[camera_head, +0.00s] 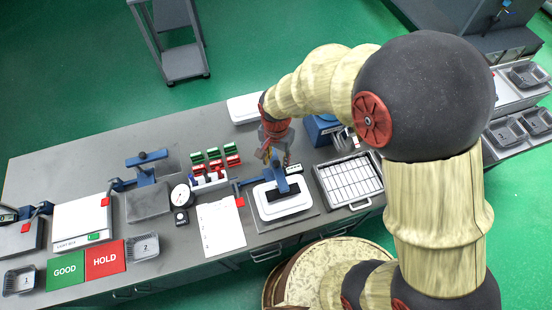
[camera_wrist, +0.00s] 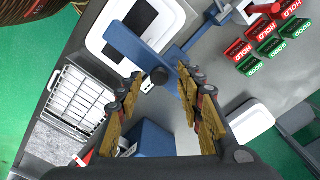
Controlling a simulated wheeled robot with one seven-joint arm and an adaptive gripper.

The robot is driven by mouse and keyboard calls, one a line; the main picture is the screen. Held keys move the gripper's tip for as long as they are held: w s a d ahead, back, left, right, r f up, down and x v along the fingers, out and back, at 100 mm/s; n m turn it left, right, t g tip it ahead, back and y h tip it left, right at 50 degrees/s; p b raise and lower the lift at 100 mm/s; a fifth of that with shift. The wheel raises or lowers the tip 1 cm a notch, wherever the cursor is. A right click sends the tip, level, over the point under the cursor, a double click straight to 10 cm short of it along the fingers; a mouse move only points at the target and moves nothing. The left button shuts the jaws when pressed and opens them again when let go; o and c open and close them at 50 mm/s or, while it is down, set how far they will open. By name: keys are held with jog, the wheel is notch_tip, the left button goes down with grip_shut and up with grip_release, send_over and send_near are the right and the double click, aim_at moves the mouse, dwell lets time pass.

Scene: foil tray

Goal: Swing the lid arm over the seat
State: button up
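The seat is a white rounded frame with a dark opening (camera_head: 286,210), on a grey plate; in the wrist view its rim (camera_wrist: 97,20) is at upper left. A blue lid arm (camera_head: 280,180) reaches over the seat's far edge; in the wrist view its broad part (camera_wrist: 135,46) overlaps the rim and part of the opening. In the head view my gripper (camera_head: 267,154) is just beyond the seat.
Right of the seat is a wire-grid tray (camera_head: 320,187). Left are a paper sheet (camera_head: 220,226), a dial gauge (camera_head: 180,195) and red and green blocks (camera_head: 214,160). A blue device (camera_head: 318,128) and a white tray (camera_head: 243,109) stand behind my gripper.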

aim_at(276, 163)
notch_tip(276, 163, up, 12)
jog(key=shift+f, duration=0.2)
dwell(0.7)
